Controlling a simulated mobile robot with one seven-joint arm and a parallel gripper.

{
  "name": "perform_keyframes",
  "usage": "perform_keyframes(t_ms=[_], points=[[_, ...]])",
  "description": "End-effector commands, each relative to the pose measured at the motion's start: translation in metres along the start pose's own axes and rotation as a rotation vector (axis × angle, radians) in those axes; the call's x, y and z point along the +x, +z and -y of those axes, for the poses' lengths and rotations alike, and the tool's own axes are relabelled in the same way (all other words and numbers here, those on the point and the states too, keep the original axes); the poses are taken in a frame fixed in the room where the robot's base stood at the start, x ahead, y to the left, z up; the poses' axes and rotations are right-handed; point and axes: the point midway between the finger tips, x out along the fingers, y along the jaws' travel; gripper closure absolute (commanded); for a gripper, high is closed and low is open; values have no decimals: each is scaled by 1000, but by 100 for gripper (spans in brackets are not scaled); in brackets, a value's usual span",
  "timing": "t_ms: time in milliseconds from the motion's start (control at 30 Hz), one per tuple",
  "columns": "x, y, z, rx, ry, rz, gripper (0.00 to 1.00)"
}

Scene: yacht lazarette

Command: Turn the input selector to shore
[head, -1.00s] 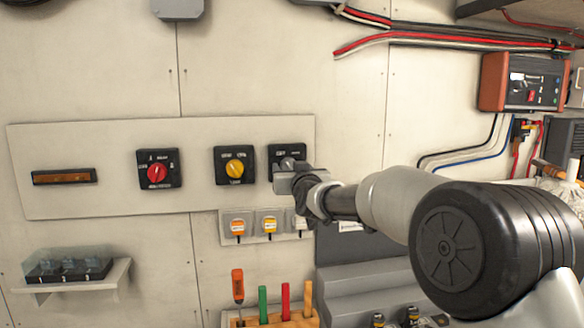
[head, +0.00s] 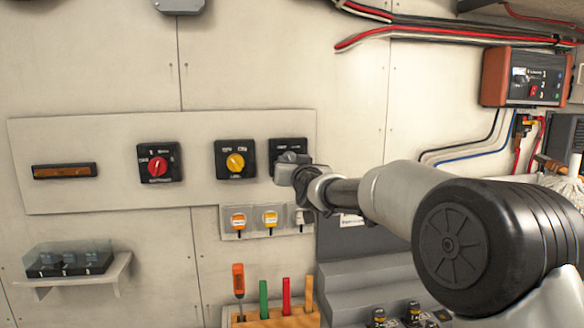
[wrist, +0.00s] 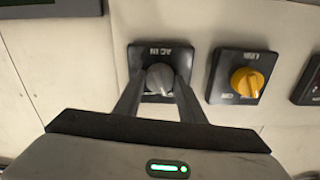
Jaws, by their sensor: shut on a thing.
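The input selector is a square black switch plate with a grey knob. In the head view the plate (head: 289,145) is the rightmost of three rotary switches on the pale panel, with my gripper (head: 290,163) covering the knob and most markings. In the wrist view the plate (wrist: 150,53) carries an "AC IN" label, and the grey knob (wrist: 159,79) sits between my two fingertips (wrist: 158,84). My gripper is shut on the knob. The knob looks tilted in the wrist view; I cannot read which position it points to.
A yellow-knob switch (head: 235,161) sits close left of the selector, then a red-knob switch (head: 157,164). Plugged sockets (head: 268,221) lie just below. A tool rack (head: 270,318) stands lower down, and a clear-covered box (head: 68,262) rests on a left shelf.

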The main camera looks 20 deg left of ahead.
Motion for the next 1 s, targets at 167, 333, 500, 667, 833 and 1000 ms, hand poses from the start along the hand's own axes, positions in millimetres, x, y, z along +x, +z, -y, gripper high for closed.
perform_keyframes(t_ms=[167,333,500,667,833,1000], points=[[0,3,0,138,-1,-3,86],[0,2,-1,300,0,-3,86],[0,2,-1,462,0,-2,86],[0,1,0,605,-1,-2,86],[0,1,0,739,-1,-1,86],[0,0,0,839,-1,-2,86]])
